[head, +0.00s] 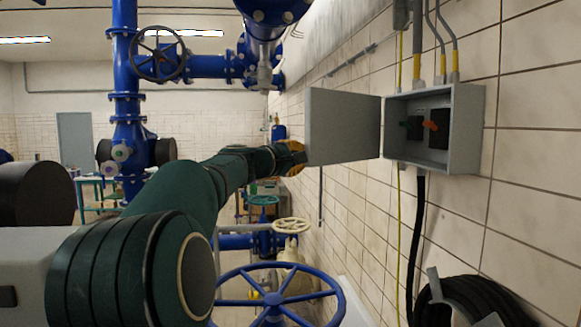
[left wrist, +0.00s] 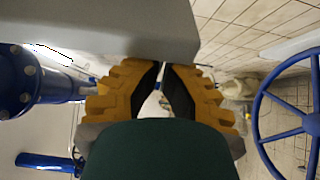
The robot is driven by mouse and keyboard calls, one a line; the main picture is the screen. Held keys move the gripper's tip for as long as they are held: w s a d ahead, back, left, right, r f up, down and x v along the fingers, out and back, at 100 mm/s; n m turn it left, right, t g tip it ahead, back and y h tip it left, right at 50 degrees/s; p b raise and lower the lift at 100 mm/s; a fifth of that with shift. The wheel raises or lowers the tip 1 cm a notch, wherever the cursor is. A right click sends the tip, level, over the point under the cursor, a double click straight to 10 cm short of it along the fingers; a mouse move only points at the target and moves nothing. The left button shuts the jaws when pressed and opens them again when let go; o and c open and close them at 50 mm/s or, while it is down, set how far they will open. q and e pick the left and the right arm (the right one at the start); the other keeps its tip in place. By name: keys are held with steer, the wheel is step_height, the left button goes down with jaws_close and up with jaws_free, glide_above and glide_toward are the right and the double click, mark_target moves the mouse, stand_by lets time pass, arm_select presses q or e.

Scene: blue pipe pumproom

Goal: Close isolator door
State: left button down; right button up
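The isolator box (head: 465,130) is a grey wall-mounted case, open at the front. My left gripper (head: 298,158) has yellow fingers at the door's free edge, partly hidden by the door. My right gripper is not in view.
A blue handwheel (head: 275,296) and a cream handwheel (head: 291,225) stand below the arm. Blue pipework (head: 127,100) rises at the left. A black coiled hose (head: 470,300) hangs below the box. The space in front of the box is clear.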

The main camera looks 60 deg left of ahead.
mark_target(314, 159)
arm_select(q)
steer(key=d, duration=0.4)
steer(key=w+d+b, duration=0.1)
steer(key=shift+d, duration=0.4)
steer(key=w+d+y+p, duration=0.1)
steer(key=w+d+p, duration=0.3)
steer(key=w+d, duration=0.4)
steer(key=w+d+n+g+y+p, duration=0.1)
steer(key=w+d+p, duration=0.3)
steer(key=w+d, duration=0.3)
steer(key=d, duration=0.5)
steer(key=shift+w, duration=0.35)
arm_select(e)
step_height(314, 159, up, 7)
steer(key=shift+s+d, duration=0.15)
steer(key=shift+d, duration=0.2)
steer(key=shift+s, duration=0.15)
